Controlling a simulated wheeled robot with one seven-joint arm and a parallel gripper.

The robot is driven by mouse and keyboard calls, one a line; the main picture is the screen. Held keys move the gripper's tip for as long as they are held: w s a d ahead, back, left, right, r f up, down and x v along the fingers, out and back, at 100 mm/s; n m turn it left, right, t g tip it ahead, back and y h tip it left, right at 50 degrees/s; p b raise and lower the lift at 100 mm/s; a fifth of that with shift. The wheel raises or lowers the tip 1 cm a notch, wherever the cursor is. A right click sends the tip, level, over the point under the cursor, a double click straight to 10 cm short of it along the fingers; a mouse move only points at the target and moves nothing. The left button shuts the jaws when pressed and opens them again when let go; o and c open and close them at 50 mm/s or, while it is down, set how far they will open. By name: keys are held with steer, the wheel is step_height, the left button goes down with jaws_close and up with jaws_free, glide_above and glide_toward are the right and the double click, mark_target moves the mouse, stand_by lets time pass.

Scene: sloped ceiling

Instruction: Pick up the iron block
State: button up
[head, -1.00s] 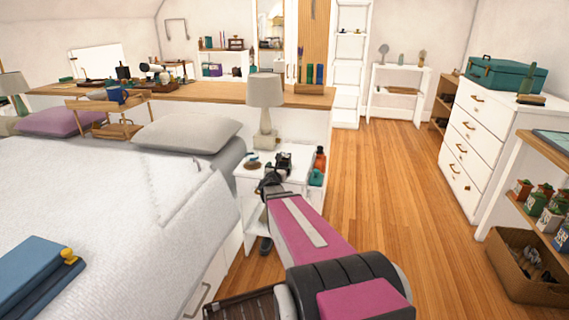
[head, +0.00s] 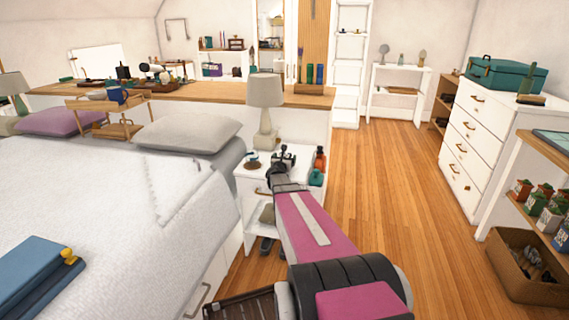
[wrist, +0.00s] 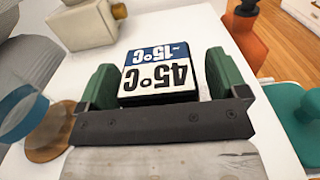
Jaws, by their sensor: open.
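A dark block with a white and blue label reading "45°C" and "-15°C" (wrist: 158,72) lies on the white bedside table (wrist: 200,25) in the wrist view. No other thing there clearly looks like an iron block, and I cannot tell its material. My gripper (wrist: 161,74) is open, with one green finger on each side of the labelled block and a small gap at each side. I cannot tell how far down the fingers reach. In the head view my gripper (head: 283,157) is over the bedside table and hides most of the block.
An orange bottle (wrist: 246,35) and a teal object (wrist: 300,112) stand right of my gripper. A round brown-based item with blue glass (wrist: 45,135) is at left. The beige lamp base (wrist: 85,24) stands behind.

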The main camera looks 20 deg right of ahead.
steer(key=c, duration=1.5)
steer(key=shift+r, duration=0.1)
steer(key=r, duration=0.3)
steer(key=a+r, duration=0.1)
steer(key=shift+s+r, duration=0.25)
steer(key=shift+r, duration=0.05)
steer(key=s+a+r, duration=0.1)
steer(key=a+r, duration=0.1)
steer(key=a, duration=0.1)
steer(key=s+a+r, duration=0.1)
steer(key=a+r, duration=0.1)
steer(key=a, duration=0.1)
steer(key=s+a+r, duration=0.1)
steer(key=a+r, duration=0.1)
steer(key=a, duration=0.2)
steer(key=shift+s+r, duration=0.15)
steer(key=shift+s, duration=0.1)
